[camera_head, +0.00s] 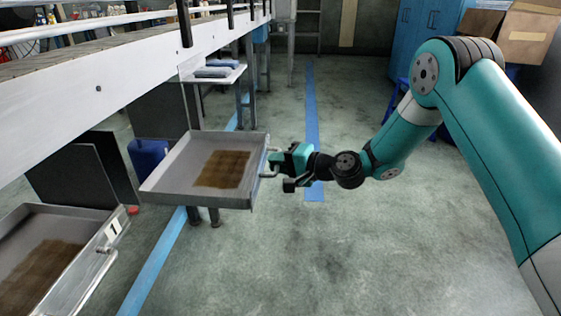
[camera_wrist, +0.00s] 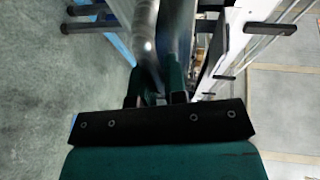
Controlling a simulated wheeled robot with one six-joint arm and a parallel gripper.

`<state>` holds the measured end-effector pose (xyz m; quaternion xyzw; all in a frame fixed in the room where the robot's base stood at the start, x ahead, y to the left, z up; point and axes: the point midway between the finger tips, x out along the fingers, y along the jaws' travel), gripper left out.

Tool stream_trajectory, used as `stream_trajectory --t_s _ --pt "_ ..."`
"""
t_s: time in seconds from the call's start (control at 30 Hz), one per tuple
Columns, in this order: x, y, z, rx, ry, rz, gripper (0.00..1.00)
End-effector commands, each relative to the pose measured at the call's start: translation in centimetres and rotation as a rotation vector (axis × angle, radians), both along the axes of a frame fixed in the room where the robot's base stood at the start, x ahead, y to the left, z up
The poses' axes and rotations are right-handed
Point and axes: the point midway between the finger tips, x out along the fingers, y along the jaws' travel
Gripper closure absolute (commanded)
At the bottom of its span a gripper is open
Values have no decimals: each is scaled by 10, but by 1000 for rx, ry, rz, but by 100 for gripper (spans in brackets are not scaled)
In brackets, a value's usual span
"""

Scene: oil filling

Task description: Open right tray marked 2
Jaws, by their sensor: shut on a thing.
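The right tray (camera_head: 165,190) stands pulled out from under the conveyor frame, a shallow grey metal box with a brown stained patch on its floor. Its number is not readable from here. My gripper (camera_head: 275,165) is at the handle on the tray's front face and is shut on it. In the wrist view my gripper's fingers (camera_wrist: 160,90) close around a grey metal bar, the handle. The left tray (camera_head: 98,262), marked 1, also sticks out, at the lower left.
The conveyor frame (camera_head: 110,72) runs along the left above the trays. A blue container (camera_head: 148,158) stands behind the right tray. A small shelf (camera_head: 213,74) holds dark blue items. Cardboard boxes (camera_head: 527,32) and blue cabinets (camera_head: 425,40) stand at the back right. The floor in front is clear.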

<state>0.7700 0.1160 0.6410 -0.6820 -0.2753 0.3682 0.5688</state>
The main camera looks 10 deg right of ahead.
Motion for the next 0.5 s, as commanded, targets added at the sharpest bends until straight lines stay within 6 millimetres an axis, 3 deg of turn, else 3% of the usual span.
stream_trajectory --t_s 0.1,0.13,0.23,0.5 --pt "-1 1 -1 1 3 5 100" --pt "-1 1 -1 1 3 5 85" --pt "-1 1 -1 1 3 3 63" --pt "0 -1 0 0 2 1 63"
